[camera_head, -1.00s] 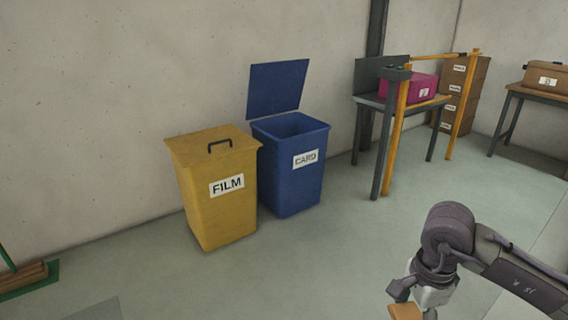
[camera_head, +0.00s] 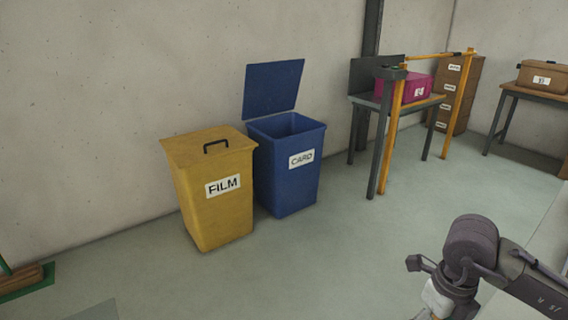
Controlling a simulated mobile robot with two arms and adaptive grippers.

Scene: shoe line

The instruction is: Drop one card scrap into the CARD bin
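No card scrap shows now. My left gripper is not in view.
A yellow FILM bin (camera_head: 213,190) with a closed, handled lid stands close beside the CARD bin on the left. A table (camera_head: 438,98) with a pink box (camera_head: 417,88) and yellow posts stands to the right. The floor in front of the bins is clear.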

